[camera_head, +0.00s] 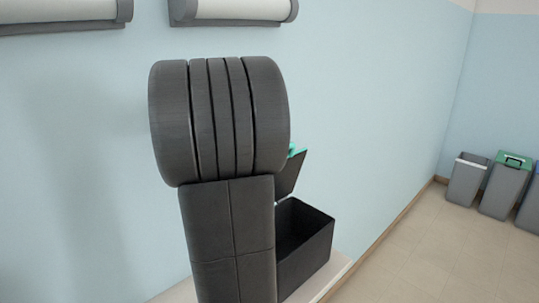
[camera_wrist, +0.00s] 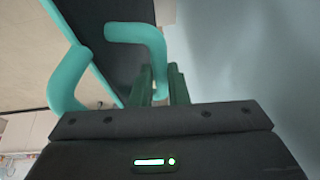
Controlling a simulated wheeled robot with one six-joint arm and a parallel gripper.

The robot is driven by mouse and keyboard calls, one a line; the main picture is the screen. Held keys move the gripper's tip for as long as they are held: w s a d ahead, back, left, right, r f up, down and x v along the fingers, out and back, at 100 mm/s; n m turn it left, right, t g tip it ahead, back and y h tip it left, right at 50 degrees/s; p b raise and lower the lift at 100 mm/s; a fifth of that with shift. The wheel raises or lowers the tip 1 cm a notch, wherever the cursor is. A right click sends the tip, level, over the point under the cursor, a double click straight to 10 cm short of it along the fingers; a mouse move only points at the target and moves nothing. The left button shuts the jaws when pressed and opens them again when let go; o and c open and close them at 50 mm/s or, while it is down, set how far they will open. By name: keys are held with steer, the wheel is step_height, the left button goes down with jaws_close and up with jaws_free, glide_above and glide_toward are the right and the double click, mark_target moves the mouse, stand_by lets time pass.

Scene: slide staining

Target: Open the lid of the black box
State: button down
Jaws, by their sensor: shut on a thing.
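The black box (camera_head: 312,237) stands on a pale surface by the wall, partly behind my arm in the head view. Its lid (camera_head: 287,177) is raised and tilted up, with the dark inside of the box showing. A bit of green shows at the lid's top edge. In the wrist view the lid (camera_wrist: 120,30) is a dark panel with a teal edge and a curved teal handle (camera_wrist: 137,32). My gripper (camera_wrist: 162,78) is shut on the handle, between its two dark green fingers. My arm hides the gripper in the head view.
Grey bins (camera_head: 466,180), one with a green lid (camera_head: 513,160), stand on the floor at the far right. Two rolls in grey holders (camera_head: 240,10) hang on the wall above. The floor right of the box is clear.

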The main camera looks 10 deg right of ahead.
steer(key=shift+w+a+f, duration=0.25)
steer(key=shift+a+f, duration=0.1)
steer(key=shift+f, duration=0.05)
steer(key=c, duration=1.6)
jaws_free()
steer(key=shift+w+a, duration=0.1)
steer(key=shift+o, duration=1)
steer(key=shift+w+a+f, duration=0.15)
steer(key=shift+w+a, duration=0.1)
steer(key=shift+w, duration=0.15)
steer(key=shift+s+d+r, duration=0.1)
steer(key=shift+d+r, duration=0.05)
steer(key=shift+r, duration=0.1)
steer(key=v, duration=1.2)
steer(key=shift+d, duration=0.1)
steer(key=x, duration=1.2)
